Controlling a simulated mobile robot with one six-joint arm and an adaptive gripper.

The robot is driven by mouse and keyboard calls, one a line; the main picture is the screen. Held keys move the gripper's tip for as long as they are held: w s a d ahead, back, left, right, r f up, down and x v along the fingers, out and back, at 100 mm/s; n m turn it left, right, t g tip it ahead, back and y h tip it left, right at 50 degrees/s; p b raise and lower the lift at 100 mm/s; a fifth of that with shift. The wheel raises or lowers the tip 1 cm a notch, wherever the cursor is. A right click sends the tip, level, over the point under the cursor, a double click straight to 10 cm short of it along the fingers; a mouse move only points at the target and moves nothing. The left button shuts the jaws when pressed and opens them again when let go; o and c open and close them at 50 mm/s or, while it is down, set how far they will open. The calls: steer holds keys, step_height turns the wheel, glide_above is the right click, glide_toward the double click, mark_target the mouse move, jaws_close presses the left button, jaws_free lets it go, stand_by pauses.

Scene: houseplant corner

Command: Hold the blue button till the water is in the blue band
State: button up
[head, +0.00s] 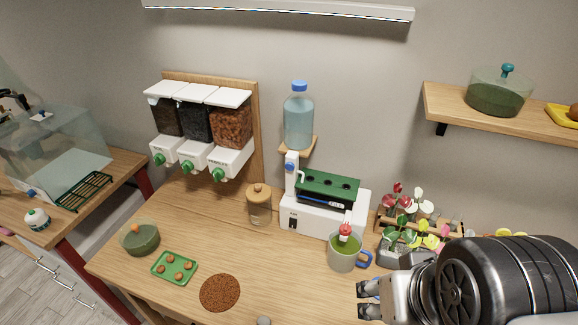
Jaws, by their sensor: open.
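A round blue button (290,167) shows on the white post at the left end of a white planter unit (300,221). A water bottle (298,120) with a blue cap stands on a small wooden shelf above it. The unit has a green top tray (328,187) with dark holes, and a thin blue strip shows below the tray. The water level inside is too small to tell. My gripper (363,300) is open and apparently empty at the lower right, in front of the unit and well away from the button.
A cup (345,252) with green contents and a blue handle stands between my gripper and the unit. A rack of small plants (415,228) is to the right. A glass jar (258,205), a green tray (174,267) and a brown round mat (220,292) lie left.

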jaws_close()
stand_by(0.4)
stand_by(1.2)
